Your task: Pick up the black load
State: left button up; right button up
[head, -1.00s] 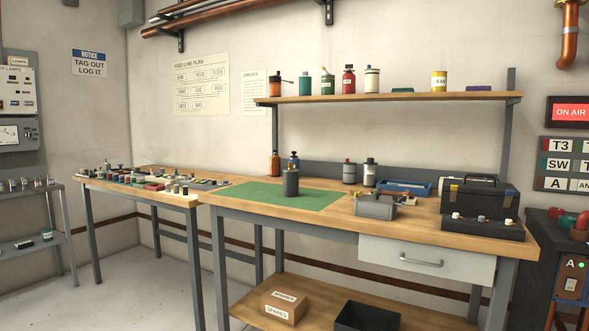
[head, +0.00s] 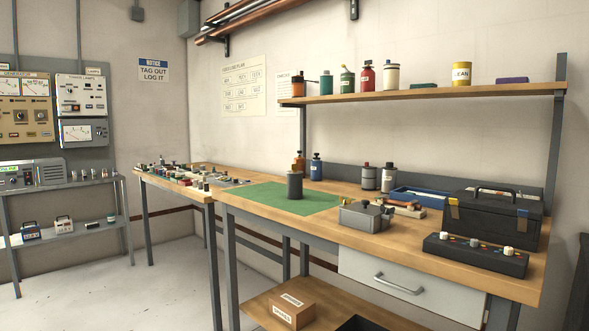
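A dark grey, nearly black cylinder (head: 294,186) stands upright on the green mat (head: 262,196) on the wooden workbench. It is the thing that best fits the black load, but I see no label on it. Neither of my grippers shows in the head view, and nothing visible touches the cylinder.
An orange-brown bottle (head: 299,162) and a blue bottle (head: 316,167) stand behind it. A grey metal box (head: 366,216), a black toolbox (head: 492,218) and a black box with knobs (head: 475,254) are to the right. A shelf (head: 420,94) hangs above. The floor at left is clear.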

aim_at(293, 179)
jog(key=z, duration=0.45)
jog(key=i+j+z, duration=0.4)
jog(key=j, duration=0.15)
jog(key=j+z, duration=0.2)
jog(key=j, duration=0.15)
jog(key=i+j+z, duration=0.2)
jog(key=j, duration=0.15)
jog(key=i+j, duration=0.15)
jog(key=j, duration=0.4)
jog(key=i+j+z, duration=0.1)
jog(key=j, duration=0.45)
jog(key=i+j, duration=0.15)
jog(key=j, duration=0.4)
jog(key=i+j+z, duration=0.1)
jog(key=j, duration=0.45)
jog(key=i+j, duration=0.1)
jog(key=j, duration=0.45)
jog(key=k+j, duration=0.15)
jog(key=j, duration=0.15)
jog(key=k, duration=0.6)
jog(key=i, duration=0.85)
jog(key=z, duration=0.05)
